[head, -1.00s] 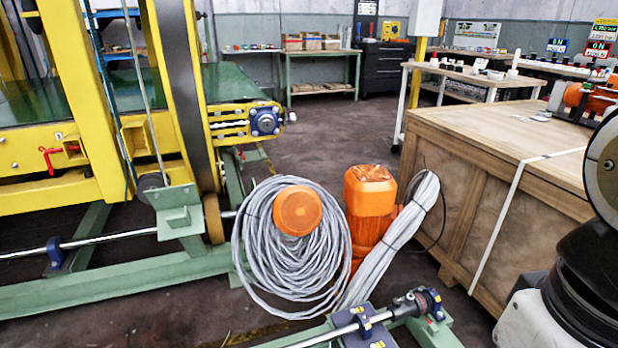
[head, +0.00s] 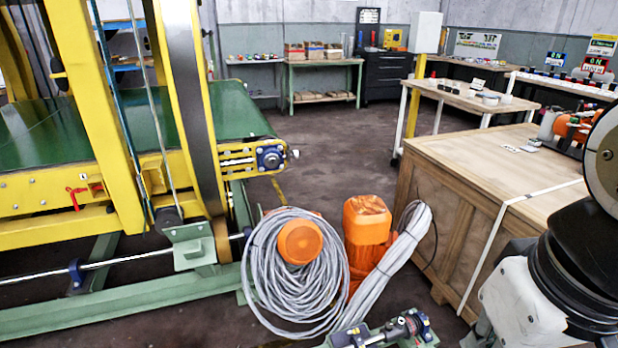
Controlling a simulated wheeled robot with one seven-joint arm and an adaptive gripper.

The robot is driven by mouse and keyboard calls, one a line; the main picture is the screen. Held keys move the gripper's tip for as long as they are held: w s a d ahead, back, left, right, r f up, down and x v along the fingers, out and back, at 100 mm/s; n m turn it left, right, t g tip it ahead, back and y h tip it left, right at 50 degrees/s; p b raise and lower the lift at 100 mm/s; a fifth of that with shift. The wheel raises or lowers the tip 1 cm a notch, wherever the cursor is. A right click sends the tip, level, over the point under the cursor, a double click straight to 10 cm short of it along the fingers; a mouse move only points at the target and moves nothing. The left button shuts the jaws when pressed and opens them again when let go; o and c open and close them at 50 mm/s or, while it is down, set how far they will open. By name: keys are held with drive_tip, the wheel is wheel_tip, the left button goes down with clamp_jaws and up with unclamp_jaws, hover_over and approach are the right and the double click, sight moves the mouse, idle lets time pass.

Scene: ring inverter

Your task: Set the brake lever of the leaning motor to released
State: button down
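Two orange motor-like bodies stand on the floor in the middle of the head view. One, a round orange cap (head: 300,242), sits in a big coil of grey cable (head: 268,285). The other, a squarer orange motor (head: 366,222), stands just right of it, with a second grey cable bundle (head: 400,255) against its right side. A further orange unit (head: 570,127) is on the wooden crate at the right, partly cut off by my arm. I cannot tell which is the leaning motor, and no brake lever can be made out on them. My gripper is not in view.
A yellow and green conveyor machine (head: 140,210) with a red handle (head: 76,198) fills the left. A wooden crate (head: 480,150) stands right. My arm covers the right edge. Dark floor (head: 335,145) is open behind the motors, before the back benches.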

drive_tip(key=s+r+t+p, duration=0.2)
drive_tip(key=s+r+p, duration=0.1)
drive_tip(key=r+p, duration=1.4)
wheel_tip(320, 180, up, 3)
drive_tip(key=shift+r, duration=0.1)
